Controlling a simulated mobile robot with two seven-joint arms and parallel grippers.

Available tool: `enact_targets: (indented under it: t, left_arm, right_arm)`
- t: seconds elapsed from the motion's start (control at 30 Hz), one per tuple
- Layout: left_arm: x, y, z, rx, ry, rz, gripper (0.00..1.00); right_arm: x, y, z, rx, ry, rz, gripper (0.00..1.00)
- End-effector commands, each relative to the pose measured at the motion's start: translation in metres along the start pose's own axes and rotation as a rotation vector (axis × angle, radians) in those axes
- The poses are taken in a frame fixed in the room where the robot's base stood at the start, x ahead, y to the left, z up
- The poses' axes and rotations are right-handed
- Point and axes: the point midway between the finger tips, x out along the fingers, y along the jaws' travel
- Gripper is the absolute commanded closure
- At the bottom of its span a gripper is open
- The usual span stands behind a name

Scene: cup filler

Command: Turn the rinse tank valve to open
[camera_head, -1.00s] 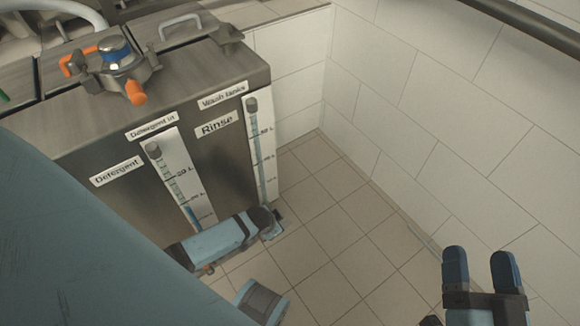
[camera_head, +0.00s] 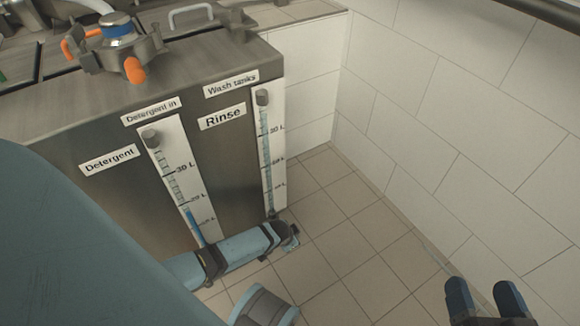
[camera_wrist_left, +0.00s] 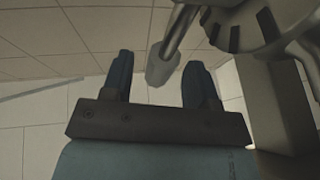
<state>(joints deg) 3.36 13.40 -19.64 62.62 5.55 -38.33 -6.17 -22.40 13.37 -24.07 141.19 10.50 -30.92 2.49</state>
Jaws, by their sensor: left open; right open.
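The rinse tank's label (camera_head: 222,117) and level gauge (camera_head: 265,140) are on the front of the grey metal tank block (camera_head: 215,165). My left gripper (camera_head: 291,237) is low in the head view, just below the foot of the rinse gauge; the valve cannot be made out there. In the left wrist view my left gripper (camera_wrist_left: 160,78) is open. A grey lever with a thick rounded end (camera_wrist_left: 163,64), probably the valve handle, shows between its fingers in the picture, nearer the right finger; contact is unclear. My right gripper (camera_head: 484,292) is open and empty at lower right.
The detergent gauge (camera_head: 178,170) stands left of the rinse gauge. A clamp with orange knobs (camera_head: 115,42) sits on top of the block. A tiled wall (camera_head: 470,120) is at right. The tiled floor (camera_head: 350,235) between is clear.

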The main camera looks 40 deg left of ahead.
Motion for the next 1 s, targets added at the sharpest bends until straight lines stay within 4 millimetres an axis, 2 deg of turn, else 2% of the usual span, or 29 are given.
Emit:
enact_targets:
  t: [0.27,0.37,0.5,0.77,1.0]
  left_arm:
    - [0.001,0.000,-0.001,0.000,0.000,0.000,0.46]
    - [0.001,0.000,0.000,0.000,0.000,0.000,0.67]
    - [0.001,0.000,0.000,0.000,0.000,0.000,0.99]
    - [-0.001,-0.001,0.000,-0.002,0.011,-0.001,1.00]
    - [-0.010,-0.002,-0.002,-0.018,0.098,-0.007,1.00]
  right_arm:
    - [0.000,0.000,0.000,-0.003,-0.001,0.000,0.23]
    - [0.000,0.000,0.000,-0.003,-0.001,0.000,0.23]
    - [0.000,0.000,0.000,-0.002,-0.001,0.000,0.23]
    - [0.000,0.000,-0.002,-0.001,0.000,0.000,0.23]
    - [-0.001,-0.003,-0.011,0.018,0.007,-0.001,0.23]
